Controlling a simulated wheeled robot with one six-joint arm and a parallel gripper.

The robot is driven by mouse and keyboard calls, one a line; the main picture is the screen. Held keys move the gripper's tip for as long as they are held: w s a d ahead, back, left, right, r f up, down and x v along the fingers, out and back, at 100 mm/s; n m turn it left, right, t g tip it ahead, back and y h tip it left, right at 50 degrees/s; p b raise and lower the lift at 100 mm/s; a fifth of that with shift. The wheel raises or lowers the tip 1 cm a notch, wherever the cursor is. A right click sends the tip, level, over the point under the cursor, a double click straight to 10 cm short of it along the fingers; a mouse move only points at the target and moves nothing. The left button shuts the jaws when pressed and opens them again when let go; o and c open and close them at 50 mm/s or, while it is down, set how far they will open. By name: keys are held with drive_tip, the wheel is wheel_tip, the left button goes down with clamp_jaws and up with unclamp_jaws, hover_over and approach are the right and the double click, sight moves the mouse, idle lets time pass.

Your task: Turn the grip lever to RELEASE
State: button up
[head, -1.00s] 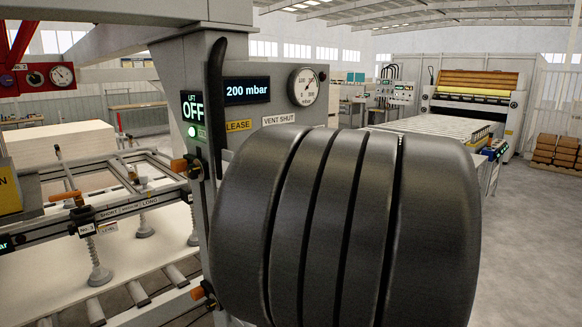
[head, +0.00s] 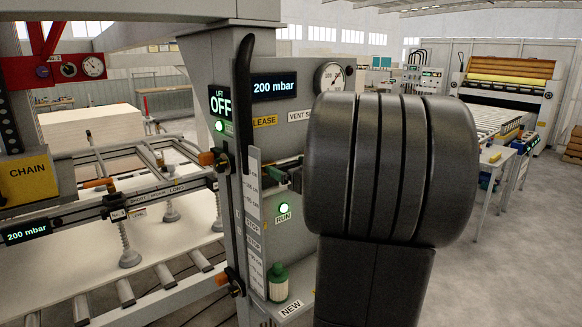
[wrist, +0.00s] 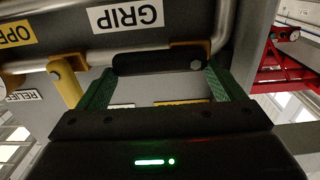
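In the wrist view, a dark lever bar (wrist: 155,63) with a round bolt at its right end lies across the picture beside an upside-down white GRIP label (wrist: 125,16). My gripper (wrist: 160,72) has its green fingers apart, one near each end of the bar; I cannot tell whether they touch it. In the head view, my gripper (head: 292,176) is at the panel face, mostly hidden by my dark arm. A yellow label reading "LEASE" (head: 265,121) shows above it, its left part hidden by an upright black handle (head: 244,95).
A yellow lever (wrist: 66,82) stands left of my fingers, by a RELIEF label (wrist: 23,96). The panel carries a 200 mbar display (head: 275,87), a gauge (head: 331,77) and a lit RUN lamp (head: 283,208). A green bottle (head: 278,283) stands below. Open floor lies right.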

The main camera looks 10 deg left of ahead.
drive_tip(key=c, duration=0.7)
drive_tip(key=shift+c, duration=0.2)
